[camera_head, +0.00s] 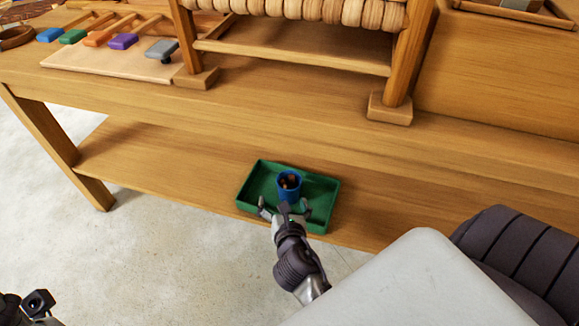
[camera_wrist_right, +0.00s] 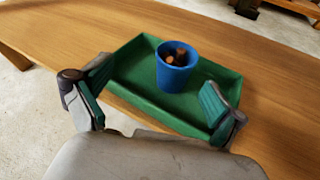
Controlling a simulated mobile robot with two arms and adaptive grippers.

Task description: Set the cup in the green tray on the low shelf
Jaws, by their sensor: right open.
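The blue cup (camera_head: 288,188) stands upright inside the green tray (camera_head: 321,190), with brown pieces in it. The tray rests on the low shelf (camera_head: 190,170) near its front edge. My right gripper (camera_head: 285,210) is open at the tray's front side, its fingers spread. In the right wrist view the cup (camera_wrist_right: 174,68) stands beyond and between the open fingers of my right gripper (camera_wrist_right: 155,105), apart from both. The green tray (camera_wrist_right: 133,68) shows around it. At the lower left corner of the head view a dark part of my left arm shows; its fingers cannot be made out.
The table top (camera_head: 290,100) overhangs the shelf from behind. It bears a wooden frame with rolls (camera_head: 320,10) and a board (camera_head: 110,62) with several coloured blocks. A table leg (camera_head: 62,150) stands at the left. The shelf is clear on both sides of the tray.

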